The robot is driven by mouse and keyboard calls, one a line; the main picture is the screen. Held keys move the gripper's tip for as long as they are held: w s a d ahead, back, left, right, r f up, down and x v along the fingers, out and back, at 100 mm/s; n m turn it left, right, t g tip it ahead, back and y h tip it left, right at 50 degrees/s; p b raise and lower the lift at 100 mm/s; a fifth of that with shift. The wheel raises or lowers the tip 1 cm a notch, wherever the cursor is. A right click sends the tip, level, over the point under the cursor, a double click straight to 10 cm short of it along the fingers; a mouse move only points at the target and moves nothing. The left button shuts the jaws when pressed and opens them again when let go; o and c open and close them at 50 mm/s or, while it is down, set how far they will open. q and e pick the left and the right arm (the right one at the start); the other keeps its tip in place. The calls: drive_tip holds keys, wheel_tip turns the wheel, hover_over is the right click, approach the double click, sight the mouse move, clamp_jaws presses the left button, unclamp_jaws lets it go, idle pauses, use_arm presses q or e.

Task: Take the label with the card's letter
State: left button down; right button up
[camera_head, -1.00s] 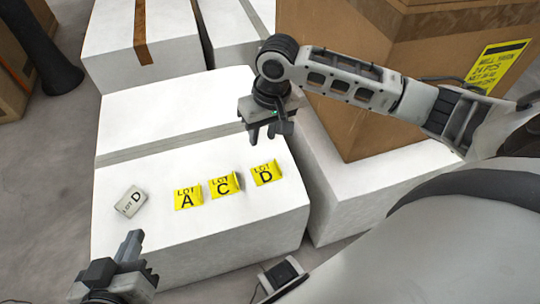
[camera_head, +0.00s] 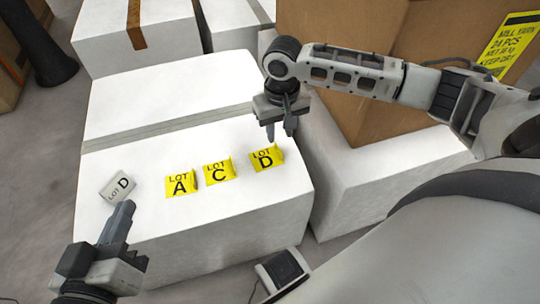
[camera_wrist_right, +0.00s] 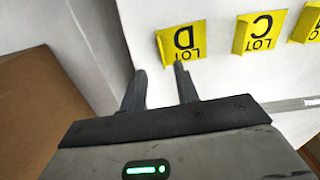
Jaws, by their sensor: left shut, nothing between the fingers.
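A grey card (camera_head: 118,186) reading "LOT D" lies on the left of the white box top (camera_head: 240,203). To its right three yellow labels stand in a row: label A (camera_head: 181,184), label C (camera_head: 218,172) and label D (camera_head: 266,159). In the right wrist view label D (camera_wrist_right: 181,43) lies just beyond the fingertips, with label C (camera_wrist_right: 258,35) beside it. My right gripper (camera_head: 281,136) is open and empty, its fingers pointing down close behind label D. My left gripper (camera_head: 121,222) is shut and empty, just in front of the grey card.
A large brown carton (camera_head: 370,110) with a yellow printed sheet (camera_head: 510,45) stands on white boxes at the right, near my right arm. More white boxes (camera_head: 105,45) stand behind. The box top in front of the labels is clear.

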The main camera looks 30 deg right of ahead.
sight(277, 151)
drive_tip(key=f+b, duration=0.1)
drive_tip(key=f, duration=0.1)
drive_tip(key=f+b, duration=0.2)
drive_tip(key=shift+w+a+f, duration=0.2)
drive_tip(key=shift+f, duration=0.4)
use_arm(q)
drive_tip(key=shift+d+r+n+t+h, duration=0.4)
drive_tip(key=shift+r+n+h, duration=0.2)
use_arm(e)
clamp_jaws()
